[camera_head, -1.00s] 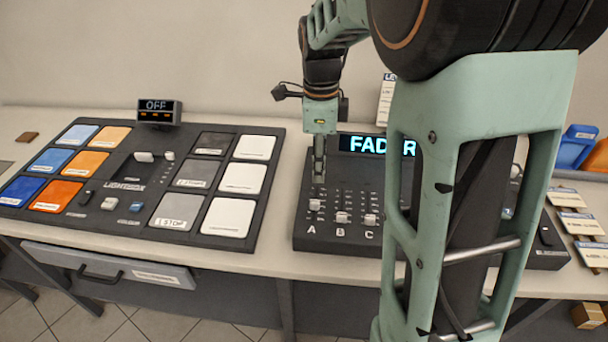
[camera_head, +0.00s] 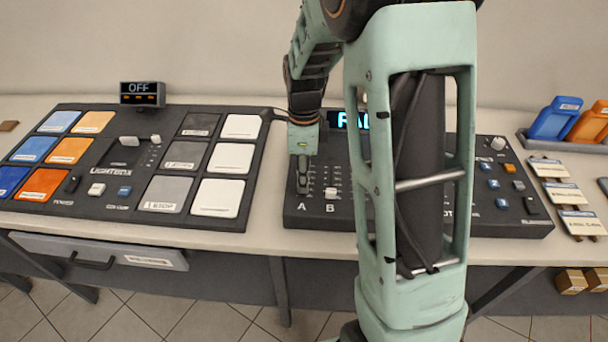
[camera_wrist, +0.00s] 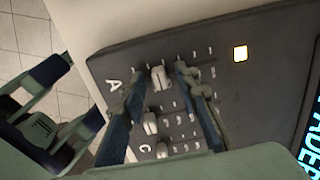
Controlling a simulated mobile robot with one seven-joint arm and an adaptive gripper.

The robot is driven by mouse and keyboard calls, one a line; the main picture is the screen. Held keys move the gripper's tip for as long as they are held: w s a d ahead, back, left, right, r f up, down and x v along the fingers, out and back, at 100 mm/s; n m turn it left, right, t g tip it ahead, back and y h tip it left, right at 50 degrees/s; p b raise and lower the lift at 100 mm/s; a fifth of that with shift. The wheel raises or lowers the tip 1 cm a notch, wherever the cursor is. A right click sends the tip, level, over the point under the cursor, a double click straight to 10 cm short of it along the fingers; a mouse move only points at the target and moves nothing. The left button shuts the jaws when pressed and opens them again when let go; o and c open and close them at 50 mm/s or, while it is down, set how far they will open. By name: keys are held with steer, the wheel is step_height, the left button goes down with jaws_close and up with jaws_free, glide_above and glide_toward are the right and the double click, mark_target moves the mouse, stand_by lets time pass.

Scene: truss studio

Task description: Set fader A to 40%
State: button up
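The black fader console (camera_head: 520,222) stands on the bench. Fader A's pale knob (camera_wrist: 160,78) shows in the wrist view beside the letter A, at the lettered end of its track. My gripper (camera_wrist: 162,68) is open, with one finger on each side of this knob; I cannot tell whether they touch it. In the head view my gripper (camera_head: 303,188) points down over track A and hides the knob. Fader B's knob (camera_head: 330,193) is just to the right; it also shows in the wrist view (camera_wrist: 150,122), near fader C's knob (camera_wrist: 162,150). The console's display (camera_head: 345,119) is mostly hidden by my arm.
The lightbox panel (camera_head: 90,204), with coloured pads and a small display reading OFF (camera_head: 142,94), lies to the left. Labelled cards (camera_head: 580,222) and a holder with blue and orange items (camera_head: 553,119) are at right.

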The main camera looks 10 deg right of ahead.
steer(key=shift+c, duration=0.4)
jaws_close()
steer(key=shift+w+d, duration=0.15)
steer(key=shift+w, duration=0.3)
steer(key=shift+o, duration=0.4)
jaws_free()
steer(key=shift+r, duration=0.1)
